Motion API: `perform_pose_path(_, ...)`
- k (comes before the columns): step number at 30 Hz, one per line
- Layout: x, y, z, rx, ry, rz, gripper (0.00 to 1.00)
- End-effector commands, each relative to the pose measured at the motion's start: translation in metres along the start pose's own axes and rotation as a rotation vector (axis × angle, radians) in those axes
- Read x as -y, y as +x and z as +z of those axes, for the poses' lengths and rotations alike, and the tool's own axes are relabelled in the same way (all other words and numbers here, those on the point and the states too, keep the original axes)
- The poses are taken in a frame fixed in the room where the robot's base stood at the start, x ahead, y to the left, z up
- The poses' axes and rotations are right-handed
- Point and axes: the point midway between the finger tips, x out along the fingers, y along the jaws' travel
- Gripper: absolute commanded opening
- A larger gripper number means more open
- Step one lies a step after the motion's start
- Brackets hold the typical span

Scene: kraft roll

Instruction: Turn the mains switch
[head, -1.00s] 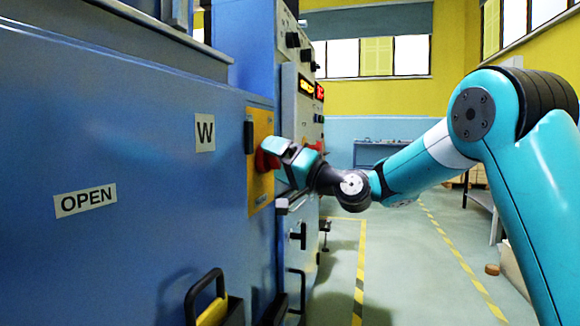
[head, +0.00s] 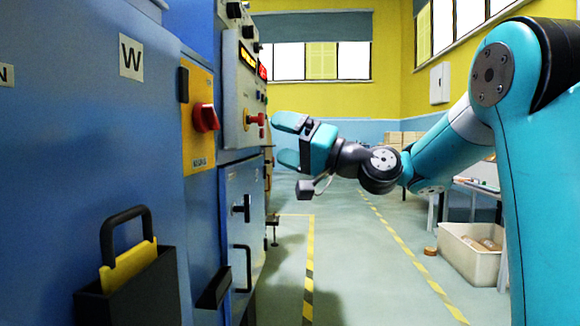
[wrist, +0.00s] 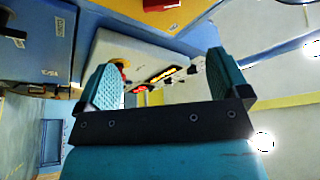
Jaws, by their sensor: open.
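The mains switch (head: 206,118) is a red rotary knob on a yellow plate (head: 197,150) on the blue machine's side. Its handle sticks out toward the aisle. My gripper (head: 283,140) is open and empty, to the right of the switch and clear of it, with its fingers pointing left toward the machine. In the wrist view my gripper (wrist: 165,78) shows both fingers spread with nothing between them. A red knob on yellow, which looks like the switch (wrist: 160,5), is cut by the top edge there.
A control panel (head: 232,90) with lit displays and a smaller red button (head: 257,119) stands just beyond the switch. A black holder with a yellow insert (head: 128,262) juts out at front left. The striped aisle floor (head: 335,265) is clear. A bin (head: 470,255) stands at right.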

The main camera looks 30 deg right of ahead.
Motion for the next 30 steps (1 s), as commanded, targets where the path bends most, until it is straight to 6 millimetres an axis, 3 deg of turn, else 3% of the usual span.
perform_pose_path(6, -0.001, -0.010, 0.002, 0.001, -0.002, 0.002, 0.94)
perform_pose_path(24, 0.001, -0.009, 0.002, 0.006, -0.001, 0.003, 0.94)
perform_pose_path(26, 0.002, -0.006, 0.010, 0.031, -0.005, 0.008, 0.94)
perform_pose_path(28, 0.005, 0.001, 0.032, 0.100, -0.016, 0.031, 0.94)
perform_pose_path(30, 0.008, 0.009, 0.069, 0.216, -0.036, 0.070, 0.94)
